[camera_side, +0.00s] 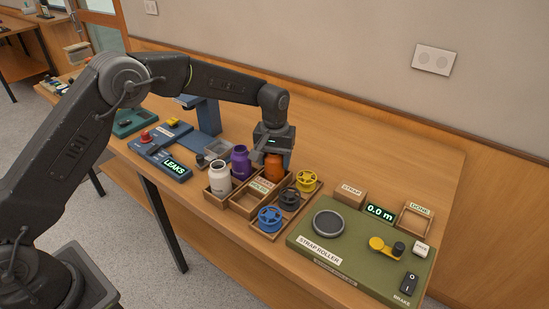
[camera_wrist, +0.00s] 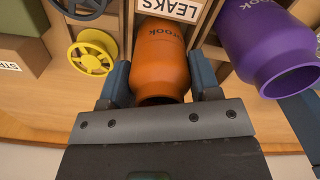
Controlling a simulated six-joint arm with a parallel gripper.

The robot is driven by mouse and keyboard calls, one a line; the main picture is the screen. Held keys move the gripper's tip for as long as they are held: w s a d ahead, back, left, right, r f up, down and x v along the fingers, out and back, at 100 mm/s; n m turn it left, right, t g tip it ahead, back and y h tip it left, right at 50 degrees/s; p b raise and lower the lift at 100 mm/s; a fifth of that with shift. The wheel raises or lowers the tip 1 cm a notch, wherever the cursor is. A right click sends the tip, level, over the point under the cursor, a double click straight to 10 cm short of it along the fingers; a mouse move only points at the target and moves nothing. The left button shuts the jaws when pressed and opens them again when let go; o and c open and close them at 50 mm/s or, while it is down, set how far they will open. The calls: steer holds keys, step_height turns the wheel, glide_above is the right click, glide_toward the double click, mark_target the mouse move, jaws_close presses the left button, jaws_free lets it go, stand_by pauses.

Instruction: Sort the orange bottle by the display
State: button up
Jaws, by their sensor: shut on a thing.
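The orange bottle (camera_side: 274,168) is upright at the back of the wooden tray, between the purple bottle and the spools. My gripper (camera_side: 274,153) is above it, its fingers down on either side of the bottle. In the wrist view the orange bottle (camera_wrist: 160,60) sits between both fingers (camera_wrist: 161,88), which are shut on it. A LEAKS label (camera_wrist: 181,8) shows by the bottle's far end; I cannot tell whether the bottle's bottom rests in the tray. The display (camera_side: 175,167) reads LEAKS in green. Two labelled compartments (camera_side: 245,203) in front of the bottle look empty.
A purple bottle (camera_side: 240,163) and a white bottle (camera_side: 220,180) stand close on the left. Yellow (camera_side: 306,180), dark (camera_side: 290,198) and blue (camera_side: 270,218) spools are close on the right. A green strap roller (camera_side: 350,250) fills the table's right side.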

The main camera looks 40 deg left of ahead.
steer(key=o, duration=1.4)
steer(key=shift+c, duration=0.2)
steer(key=shift+r, duration=0.1)
steer(key=shift+r, duration=4)
